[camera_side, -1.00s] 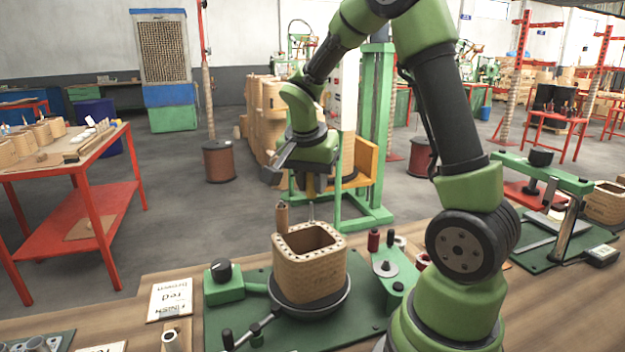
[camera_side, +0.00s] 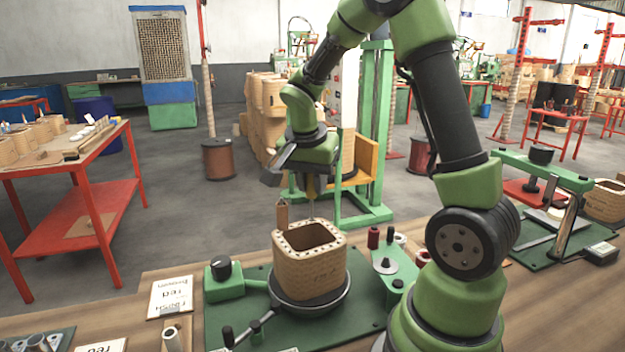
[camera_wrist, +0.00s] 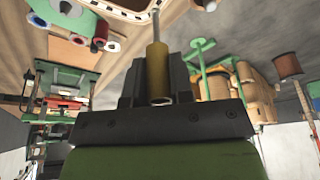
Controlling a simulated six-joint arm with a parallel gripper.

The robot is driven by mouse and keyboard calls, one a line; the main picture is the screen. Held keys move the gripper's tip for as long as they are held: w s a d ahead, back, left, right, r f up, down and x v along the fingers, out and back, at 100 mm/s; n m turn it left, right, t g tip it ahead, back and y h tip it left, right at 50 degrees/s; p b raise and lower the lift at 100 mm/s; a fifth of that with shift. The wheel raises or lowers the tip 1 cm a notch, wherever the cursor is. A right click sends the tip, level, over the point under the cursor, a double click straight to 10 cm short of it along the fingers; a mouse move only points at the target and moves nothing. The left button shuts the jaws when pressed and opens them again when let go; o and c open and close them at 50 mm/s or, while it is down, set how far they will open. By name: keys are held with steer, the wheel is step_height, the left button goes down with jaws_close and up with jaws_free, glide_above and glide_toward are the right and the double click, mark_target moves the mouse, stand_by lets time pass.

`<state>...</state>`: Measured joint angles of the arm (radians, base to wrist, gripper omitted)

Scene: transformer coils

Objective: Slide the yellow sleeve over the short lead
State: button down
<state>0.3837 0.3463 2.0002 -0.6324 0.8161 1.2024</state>
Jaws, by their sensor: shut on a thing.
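The tan coil (camera_side: 309,272) stands upright in the round black holder of the green fixture, its open top facing up. The short lead (camera_side: 312,210) is a thin grey rod rising from the coil's back rim. In the wrist view the short lead (camera_wrist: 155,24) lines up with the end of the yellow sleeve (camera_wrist: 158,73). From this angle I cannot tell how far the lead is inside. My gripper (camera_side: 311,185) is above the back rim, shut on the sleeve, which points down. The gripper (camera_wrist: 158,85) hides part of the sleeve's sides.
A thicker tan-wrapped lead (camera_side: 282,215) stands at the rim's left. A dark red spool (camera_side: 373,238) and a green clamp block (camera_side: 224,280) flank the coil on the fixture plate (camera_side: 350,318). A white card (camera_side: 170,298) lies to the left.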

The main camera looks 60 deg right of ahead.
mark_target(313, 218)
steer(key=shift+f, duration=0.35)
steer(key=shift+f, duration=0.25)
steer(key=shift+f, duration=0.25)
stand_by(0.3)
steer(key=shift+f, duration=0.55)
steer(key=shift+f, duration=0.15)
steer(key=shift+f, duration=0.35)
stand_by(0.4)
steer(key=c, duration=0.5)
jaws_free()
